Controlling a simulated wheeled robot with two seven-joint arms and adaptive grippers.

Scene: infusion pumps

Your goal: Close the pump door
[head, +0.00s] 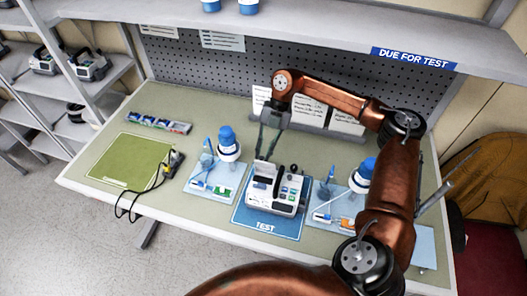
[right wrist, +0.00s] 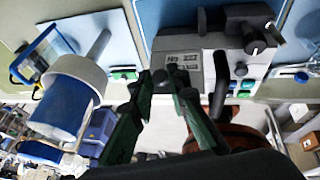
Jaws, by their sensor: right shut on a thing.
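The infusion pump (head: 280,192) is a white and grey box on the blue TEST mat (head: 262,222). Its pale door (head: 264,169) is at the back left of the pump, and its exact angle is hard to tell. My right gripper (head: 265,157) reaches down from behind, with its green-grey fingers at the door. In the right wrist view, the fingertips of the gripper (right wrist: 165,82) are at the edge of the light panel (right wrist: 180,67), beside the pump body (right wrist: 235,68). The gripper is shut on the door; the fingers hide part of the contact. My left gripper is not in view.
Trays with blue-capped bottles stand left (head: 228,148) and right (head: 363,172) of the pump. A green mat (head: 135,162) and a black cable (head: 150,188) lie farther left. A pegboard (head: 210,75) and white cards stand behind. A shelf (head: 300,28) overhangs the bench.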

